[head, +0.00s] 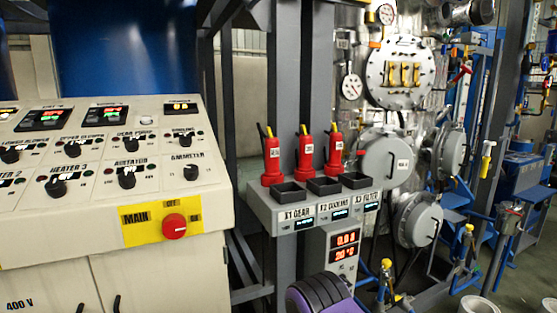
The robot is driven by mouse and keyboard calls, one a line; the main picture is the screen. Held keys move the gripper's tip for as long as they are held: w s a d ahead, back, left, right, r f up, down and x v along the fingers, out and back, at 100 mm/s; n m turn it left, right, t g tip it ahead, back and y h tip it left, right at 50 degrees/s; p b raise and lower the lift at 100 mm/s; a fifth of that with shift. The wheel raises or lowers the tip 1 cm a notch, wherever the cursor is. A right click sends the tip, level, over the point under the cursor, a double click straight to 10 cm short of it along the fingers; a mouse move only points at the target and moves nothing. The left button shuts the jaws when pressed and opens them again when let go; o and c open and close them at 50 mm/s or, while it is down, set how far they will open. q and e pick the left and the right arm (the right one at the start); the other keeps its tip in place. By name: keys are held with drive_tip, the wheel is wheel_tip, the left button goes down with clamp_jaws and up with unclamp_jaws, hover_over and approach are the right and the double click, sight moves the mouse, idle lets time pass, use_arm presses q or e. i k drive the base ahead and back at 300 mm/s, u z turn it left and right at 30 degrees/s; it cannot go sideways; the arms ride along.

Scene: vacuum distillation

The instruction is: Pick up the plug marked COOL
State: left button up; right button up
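Each has a small white label, too small to read surely, so I cannot tell which is marked COOL. The grey box (262,217) has three dark square sockets in front of the plugs: left (288,193), middle (325,186) and right (356,180). Its front reads X1 GEAR, X2 COOLING and X3 FILTER.
A cream control console (130,225) with knobs and a red main switch (174,226) fills the left. A red-digit display unit (343,247) is below the socket box. Metal vessels with a round flange (400,55), pipes and blue-handled valves crowd the right.

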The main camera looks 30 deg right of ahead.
sight(305, 142)
drive_tip(key=u, duration=1.7)
drive_tip(key=k, duration=1.55)
drive_tip(key=z, duration=2)
drive_tip(key=i, duration=0.45)
drive_tip(key=u, duration=0.05)
